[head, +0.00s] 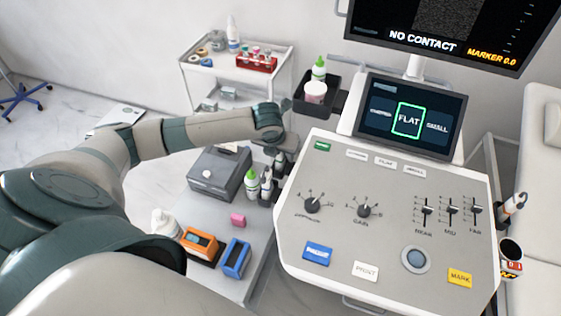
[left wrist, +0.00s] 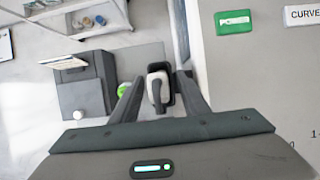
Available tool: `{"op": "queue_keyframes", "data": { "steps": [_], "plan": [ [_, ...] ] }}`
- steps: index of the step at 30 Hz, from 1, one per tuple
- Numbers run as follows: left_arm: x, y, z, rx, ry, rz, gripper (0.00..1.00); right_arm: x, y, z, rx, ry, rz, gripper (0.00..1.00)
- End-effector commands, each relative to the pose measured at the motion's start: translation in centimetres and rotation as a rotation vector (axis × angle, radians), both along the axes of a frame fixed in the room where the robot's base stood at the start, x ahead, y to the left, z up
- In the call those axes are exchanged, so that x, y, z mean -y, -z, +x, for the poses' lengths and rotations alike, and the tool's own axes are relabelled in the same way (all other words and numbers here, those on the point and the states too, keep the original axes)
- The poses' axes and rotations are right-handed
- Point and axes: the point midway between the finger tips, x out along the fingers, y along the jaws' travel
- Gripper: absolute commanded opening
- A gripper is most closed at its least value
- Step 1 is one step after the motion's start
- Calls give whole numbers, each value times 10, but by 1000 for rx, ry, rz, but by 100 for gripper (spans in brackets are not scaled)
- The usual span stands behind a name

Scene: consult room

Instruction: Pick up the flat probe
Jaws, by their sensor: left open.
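A pale probe-like item (left wrist: 157,84) with a grey grip sits in a dark holder at the console's left edge, seen in the left wrist view. I take it for the flat probe, but its face is hidden. My left gripper (left wrist: 159,80) is open, with a finger on either side of it in that picture; I cannot tell whether they touch it. In the head view my left gripper (head: 283,160) points down beside the console's left edge. Another probe (head: 514,204) stands at the console's right side. The screen (head: 381,128) highlights FLAT. My right gripper is not in view.
The console (head: 388,247) fills the right. A trolley (head: 270,76) stands behind. Room around the gripper is tight.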

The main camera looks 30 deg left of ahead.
Motion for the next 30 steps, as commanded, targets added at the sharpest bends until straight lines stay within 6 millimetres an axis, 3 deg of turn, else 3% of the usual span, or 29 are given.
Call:
{"op": "queue_keyframes", "data": {
  "steps": [5,11,23,30],
  "plan": [
    [0,0,0,0,0,0,41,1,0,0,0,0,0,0],
    [0,0,0,0,0,0,1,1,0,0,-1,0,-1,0],
    [0,-4,1,2,-1,-1,1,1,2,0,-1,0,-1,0],
    [0,-30,1,5,1,-1,1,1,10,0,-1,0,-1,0]
  ]
}}
